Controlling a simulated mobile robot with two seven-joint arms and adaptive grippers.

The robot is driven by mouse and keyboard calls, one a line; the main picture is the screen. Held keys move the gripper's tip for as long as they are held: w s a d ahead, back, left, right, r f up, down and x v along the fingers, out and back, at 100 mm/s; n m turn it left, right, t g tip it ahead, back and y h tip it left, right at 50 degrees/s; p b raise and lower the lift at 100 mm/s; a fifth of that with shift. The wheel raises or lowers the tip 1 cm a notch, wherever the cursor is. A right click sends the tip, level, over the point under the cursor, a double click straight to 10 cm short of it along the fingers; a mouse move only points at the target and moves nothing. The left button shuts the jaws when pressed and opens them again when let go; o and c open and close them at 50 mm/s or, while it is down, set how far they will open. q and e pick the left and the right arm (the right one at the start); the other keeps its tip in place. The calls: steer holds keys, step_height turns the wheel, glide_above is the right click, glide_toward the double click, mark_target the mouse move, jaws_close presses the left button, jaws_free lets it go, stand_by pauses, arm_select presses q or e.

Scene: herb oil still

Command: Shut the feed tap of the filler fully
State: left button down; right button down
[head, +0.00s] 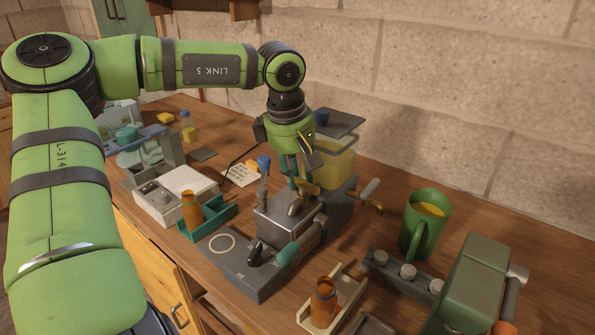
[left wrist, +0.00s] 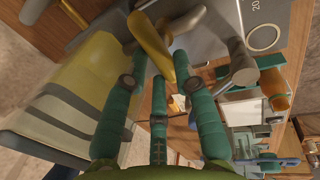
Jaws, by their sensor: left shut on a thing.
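The filler (head: 278,217) is a grey metal machine with a yellow tank (head: 332,166) behind it; the tank fills the left of the left wrist view (left wrist: 85,70). A yellow lever, apparently the feed tap (head: 297,206), stands on top of the filler. It also shows in the left wrist view (left wrist: 150,40), slanting between the teal fingers. My left gripper (head: 294,183) reaches down from above and is shut on this lever. The fingers partly hide it, so I cannot tell its exact turn. My right gripper is in neither view.
A second yellow-ended handle (head: 372,204) sticks out right of the filler. An amber bottle (head: 192,211) stands in a teal holder at left, another (head: 323,302) in a pale holder in front. A green jug (head: 424,225) with yellow liquid stands right.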

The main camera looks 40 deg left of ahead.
arm_select(q)
steer(key=c, duration=1)
jaws_free()
step_height(320, 180, up, 12)
steer(key=s, duration=0.2)
steer(key=shift+s+d, duration=0.15)
steer(key=shift+s, duration=0.05)
steer(key=shift+f, duration=0.1)
